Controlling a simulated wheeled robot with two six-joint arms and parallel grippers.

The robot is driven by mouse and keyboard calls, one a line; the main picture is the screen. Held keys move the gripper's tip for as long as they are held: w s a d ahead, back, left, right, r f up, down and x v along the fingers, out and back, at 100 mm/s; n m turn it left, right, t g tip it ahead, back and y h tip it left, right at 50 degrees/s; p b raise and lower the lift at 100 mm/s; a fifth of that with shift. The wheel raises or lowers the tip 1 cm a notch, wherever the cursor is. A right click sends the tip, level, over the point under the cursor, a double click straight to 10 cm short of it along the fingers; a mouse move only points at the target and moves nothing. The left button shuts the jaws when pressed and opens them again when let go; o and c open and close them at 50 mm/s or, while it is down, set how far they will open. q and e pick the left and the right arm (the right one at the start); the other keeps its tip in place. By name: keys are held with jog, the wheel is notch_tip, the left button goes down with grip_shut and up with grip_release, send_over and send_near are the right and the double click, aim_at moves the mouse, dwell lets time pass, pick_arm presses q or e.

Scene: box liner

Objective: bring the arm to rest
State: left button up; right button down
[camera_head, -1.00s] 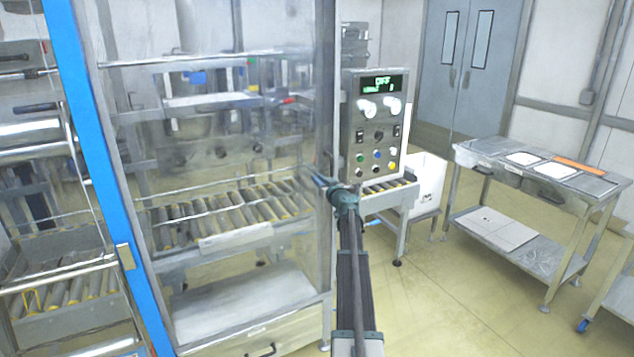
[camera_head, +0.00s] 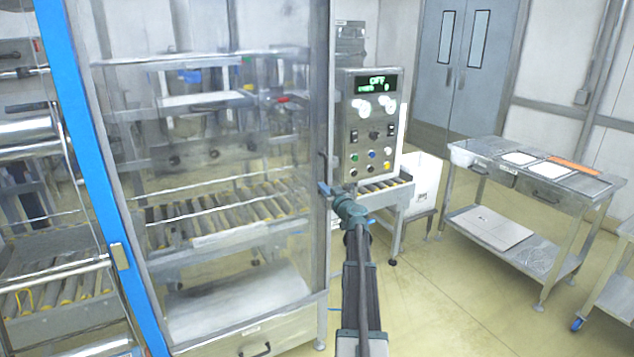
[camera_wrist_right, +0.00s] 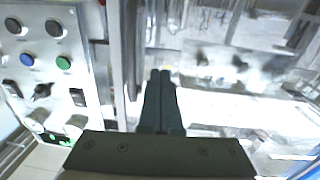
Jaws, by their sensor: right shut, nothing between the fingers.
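My right arm reaches up from the bottom of the head view. Its gripper (camera_head: 327,188) is in front of the machine's corner post, just below and left of the control panel (camera_head: 372,130). In the right wrist view the two dark fingers (camera_wrist_right: 161,82) lie together, shut with nothing between them. The panel also shows at the left of the wrist view (camera_wrist_right: 62,62), apart from the fingers. Its display (camera_head: 376,83) reads OFF. My left gripper is not in the head view.
The glass-fronted machine (camera_head: 225,240) with a roller conveyor inside stands close on the left, with a blue post (camera_head: 95,170). A steel table (camera_head: 480,152) with flat sheets stands at the right. Floor between arm and table is clear.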

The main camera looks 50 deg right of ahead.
jog(key=v, duration=0.5)
jog(key=shift+s, duration=0.45)
